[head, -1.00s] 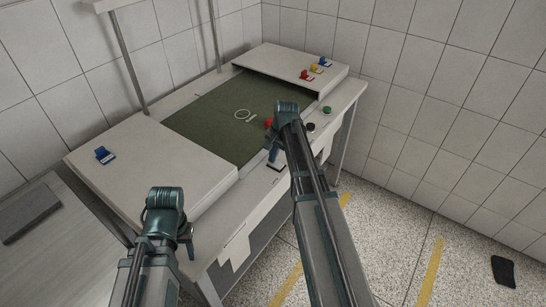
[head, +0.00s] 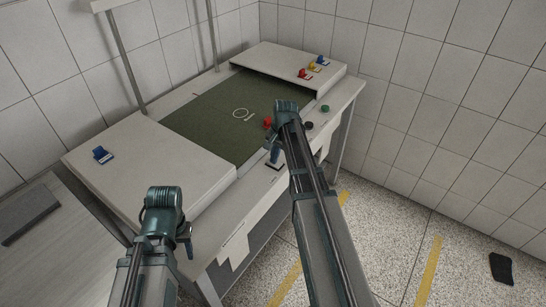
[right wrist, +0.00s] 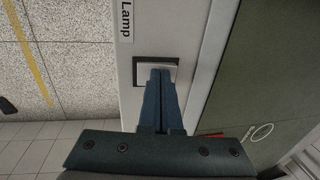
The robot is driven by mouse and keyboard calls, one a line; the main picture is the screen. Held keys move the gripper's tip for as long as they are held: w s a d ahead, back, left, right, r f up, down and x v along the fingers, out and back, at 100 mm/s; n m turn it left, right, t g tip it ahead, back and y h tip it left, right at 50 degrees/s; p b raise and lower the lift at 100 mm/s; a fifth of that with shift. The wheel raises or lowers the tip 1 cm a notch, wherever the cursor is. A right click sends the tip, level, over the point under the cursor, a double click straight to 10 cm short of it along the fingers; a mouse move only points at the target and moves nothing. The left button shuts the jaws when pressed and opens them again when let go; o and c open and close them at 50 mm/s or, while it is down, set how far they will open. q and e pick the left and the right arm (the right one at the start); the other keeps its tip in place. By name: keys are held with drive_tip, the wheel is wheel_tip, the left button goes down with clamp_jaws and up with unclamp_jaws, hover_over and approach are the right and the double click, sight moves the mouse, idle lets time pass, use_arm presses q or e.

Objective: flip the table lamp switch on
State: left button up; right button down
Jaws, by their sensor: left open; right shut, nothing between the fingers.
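The lamp switch (right wrist: 143,72) is a pale rocker in a dark frame on the light front strip of the workbench. A "Lamp" label (right wrist: 126,20) is beside it. My right gripper (right wrist: 162,72) is shut and empty, its fingertips over the right part of the switch and hiding some of it. I cannot tell whether they press on it. In the head view my right gripper (head: 274,157) points down at the bench's front edge, just above the switch (head: 275,166). My left gripper (head: 188,248) is open and empty in front of the bench, partly hidden by its wrist.
A green mat (head: 215,115) lies in the middle of the bench between two raised white surfaces. Red, yellow and blue switches (head: 312,67) sit at the back right. White tiled walls stand behind.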

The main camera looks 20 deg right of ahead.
sight(279, 165)
use_arm(q)
drive_tip(key=shift+r, duration=0.1)
wheel_tip(279, 165, up, 14)
drive_tip(key=p, duration=1.3)
drive_tip(key=shift+f+p, duration=0.25)
drive_tip(key=shift+p, duration=0.1)
use_arm(e)
wheel_tip(279, 165, up, 14)
drive_tip(key=s+d, duration=0.1)
drive_tip(key=s, duration=0.1)
drive_tip(key=shift+s+d+f, duration=0.2)
drive_tip(key=shift+s+d, duration=0.1)
drive_tip(key=shift+s, duration=0.05)
use_arm(q)
drive_tip(key=shift+w+d, duration=0.1)
drive_tip(key=shift+d, duration=0.05)
use_arm(e)
drive_tip(key=shift+w+a+r, duration=0.1)
drive_tip(key=shift+w+a, duration=0.05)
drive_tip(key=shift+w, duration=0.6)
use_arm(q)
drive_tip(key=shift+f, duration=0.1)
